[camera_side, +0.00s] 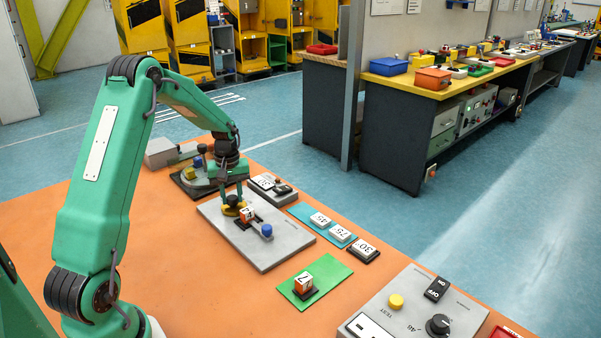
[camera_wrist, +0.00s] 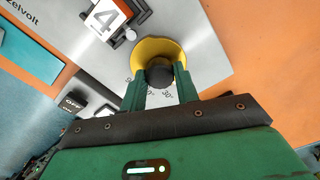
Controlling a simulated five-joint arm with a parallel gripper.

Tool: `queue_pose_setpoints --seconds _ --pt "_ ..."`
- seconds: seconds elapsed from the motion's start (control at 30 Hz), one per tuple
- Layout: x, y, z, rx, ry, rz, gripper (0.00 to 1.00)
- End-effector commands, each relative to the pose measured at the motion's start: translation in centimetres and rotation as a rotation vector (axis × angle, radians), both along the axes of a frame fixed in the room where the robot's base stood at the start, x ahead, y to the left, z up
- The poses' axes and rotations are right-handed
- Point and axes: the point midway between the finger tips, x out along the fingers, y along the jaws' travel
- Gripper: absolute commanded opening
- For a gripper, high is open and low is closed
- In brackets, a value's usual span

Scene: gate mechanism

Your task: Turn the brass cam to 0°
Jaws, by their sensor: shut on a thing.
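The brass cam (camera_wrist: 160,48) is a yellow disc with a black knob (camera_wrist: 160,73) on a grey plate (camera_wrist: 203,48). In the wrist view my gripper (camera_wrist: 161,78) has its two green fingers on either side of the knob, shut on it. Degree marks (camera_wrist: 168,94) show beside the cam, partly covered by the fingers; I cannot read its angle. In the side view the cam (camera_side: 230,211) sits under my gripper (camera_side: 230,200). An orange and white block marked 4 (camera_wrist: 106,17) stands close beside the cam in a dark slide.
A blue knob (camera_side: 266,230) stands on the same plate. Nearby are a green mat (camera_side: 330,271) with a block marked 7 (camera_side: 303,283), a teal mat (camera_side: 302,211) with white tiles, a 30 tile (camera_side: 363,249) and a control panel (camera_side: 400,310). The orange table's front left is clear.

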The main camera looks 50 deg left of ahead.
Motion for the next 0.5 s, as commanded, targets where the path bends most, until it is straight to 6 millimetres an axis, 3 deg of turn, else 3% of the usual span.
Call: queue_pose_setpoints --seconds 0.23,0.27,0.37,0.5 --pt "0.04 0.05 0.19 0.001 -0.002 0.001 0.08" --pt "0.04 0.06 0.19 0.001 -0.002 0.001 0.32" --pt "0.04 0.06 0.17 0.001 -0.002 0.001 0.52" --pt "0.02 0.04 0.10 0.000 -0.001 0.000 0.52"
